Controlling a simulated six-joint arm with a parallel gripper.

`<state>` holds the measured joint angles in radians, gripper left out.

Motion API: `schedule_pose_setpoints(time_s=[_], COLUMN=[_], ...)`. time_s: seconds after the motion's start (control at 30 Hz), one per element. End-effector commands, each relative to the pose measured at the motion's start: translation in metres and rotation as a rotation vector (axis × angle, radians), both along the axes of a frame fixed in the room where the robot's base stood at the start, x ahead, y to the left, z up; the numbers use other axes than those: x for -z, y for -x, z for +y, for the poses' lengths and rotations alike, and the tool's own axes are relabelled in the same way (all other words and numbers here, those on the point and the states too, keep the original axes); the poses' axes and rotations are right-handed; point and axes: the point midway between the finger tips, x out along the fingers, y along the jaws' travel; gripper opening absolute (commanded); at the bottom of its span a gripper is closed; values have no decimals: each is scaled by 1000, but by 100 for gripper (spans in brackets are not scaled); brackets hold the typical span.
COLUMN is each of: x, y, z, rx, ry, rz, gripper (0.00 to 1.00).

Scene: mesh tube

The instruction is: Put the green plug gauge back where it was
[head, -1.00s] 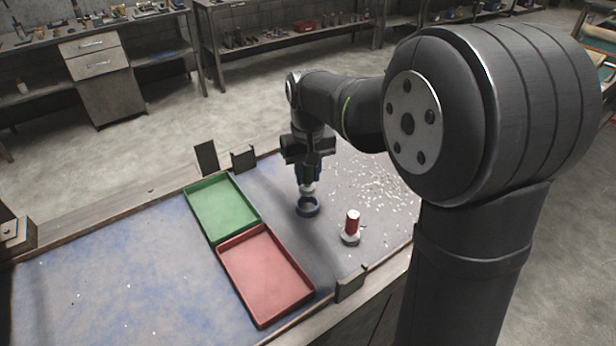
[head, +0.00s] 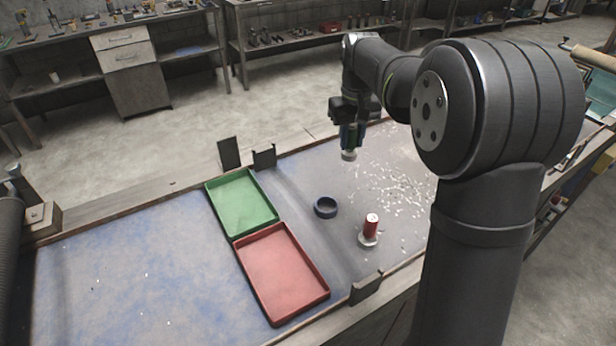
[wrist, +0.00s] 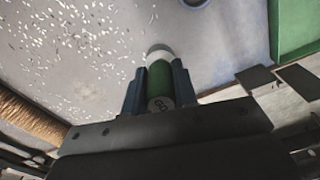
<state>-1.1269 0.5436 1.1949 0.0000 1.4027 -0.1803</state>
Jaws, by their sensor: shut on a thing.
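My gripper (head: 349,143) is shut on the green plug gauge (wrist: 159,80), whose green body and pale end show between the fingers in the wrist view. In the head view its pale tip (head: 348,155) points down from the gripper, held above the bench top. A dark blue ring (head: 325,208) lies on the bench, apart from the gauge and to the left and nearer. A red plug gauge (head: 371,224) stands upright on a pale ring-shaped base (head: 369,240).
A green tray (head: 242,204) and a red tray (head: 283,273) lie left of the ring. Small dark upright brackets (head: 264,157) (head: 365,288) stand at the bench edges. Pale chips (head: 395,190) are scattered over the right of the bench.

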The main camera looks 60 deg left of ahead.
Motion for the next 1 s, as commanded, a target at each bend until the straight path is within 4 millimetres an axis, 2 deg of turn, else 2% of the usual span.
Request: schedule_pose_setpoints(time_s=[0.13,0.4,0.6,0.83,1.0], x=[6,43,62,74,99], y=[3,44,65,70,70], z=[13,59,84,90,89], rx=[-4,-5,-4,-1,-1], ry=[1,3,0,1,2], rz=[0,1,0,0,1], gripper=[0,0,0,0,0])
